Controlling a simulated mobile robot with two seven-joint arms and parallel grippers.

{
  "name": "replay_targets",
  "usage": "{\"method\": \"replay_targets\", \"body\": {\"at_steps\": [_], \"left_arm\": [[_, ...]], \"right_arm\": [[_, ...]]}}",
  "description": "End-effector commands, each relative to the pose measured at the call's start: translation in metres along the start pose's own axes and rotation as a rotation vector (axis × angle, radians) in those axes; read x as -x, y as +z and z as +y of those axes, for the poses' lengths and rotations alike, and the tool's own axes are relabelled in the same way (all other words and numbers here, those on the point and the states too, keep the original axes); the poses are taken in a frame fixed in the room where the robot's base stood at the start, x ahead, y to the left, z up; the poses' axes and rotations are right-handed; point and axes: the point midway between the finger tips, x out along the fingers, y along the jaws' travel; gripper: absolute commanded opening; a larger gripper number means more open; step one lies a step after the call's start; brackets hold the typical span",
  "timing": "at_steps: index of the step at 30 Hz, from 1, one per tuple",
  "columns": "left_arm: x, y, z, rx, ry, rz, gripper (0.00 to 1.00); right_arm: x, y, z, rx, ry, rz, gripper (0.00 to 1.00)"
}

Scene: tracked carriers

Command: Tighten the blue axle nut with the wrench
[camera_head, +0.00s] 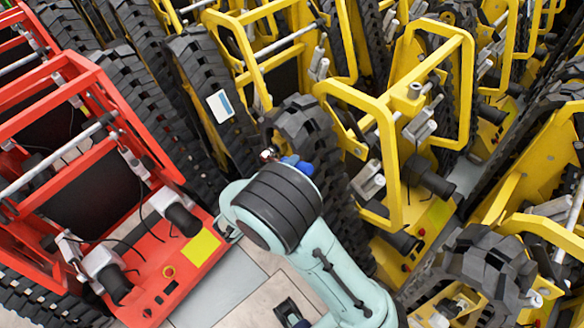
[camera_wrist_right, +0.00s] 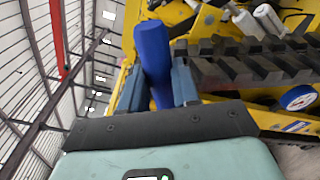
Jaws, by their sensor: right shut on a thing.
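My right gripper (camera_head: 287,163) is at the middle of the head view, over the tracks beside a yellow carrier. In the right wrist view, the right gripper (camera_wrist_right: 158,84) is shut on a long, faceted blue thing (camera_wrist_right: 152,47). My left gripper is not in view.
Yellow tracked carriers (camera_head: 400,150) stand close together at the right and back. A red carrier (camera_head: 185,245) stands at the left. Black rubber tracks (camera_head: 205,80) fill the gaps.

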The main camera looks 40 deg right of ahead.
Motion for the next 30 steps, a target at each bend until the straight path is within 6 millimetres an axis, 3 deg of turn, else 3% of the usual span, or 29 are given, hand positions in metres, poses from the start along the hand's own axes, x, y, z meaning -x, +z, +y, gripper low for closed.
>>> {"method": "replay_targets", "body": {"at_steps": [15,30], "left_arm": [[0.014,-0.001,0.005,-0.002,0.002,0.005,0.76],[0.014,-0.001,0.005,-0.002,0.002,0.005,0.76]], "right_arm": [[0.000,0.001,0.010,0.045,-0.002,-0.002,0.00],[0.005,-0.001,0.009,0.049,-0.002,0.000,0.00]]}}
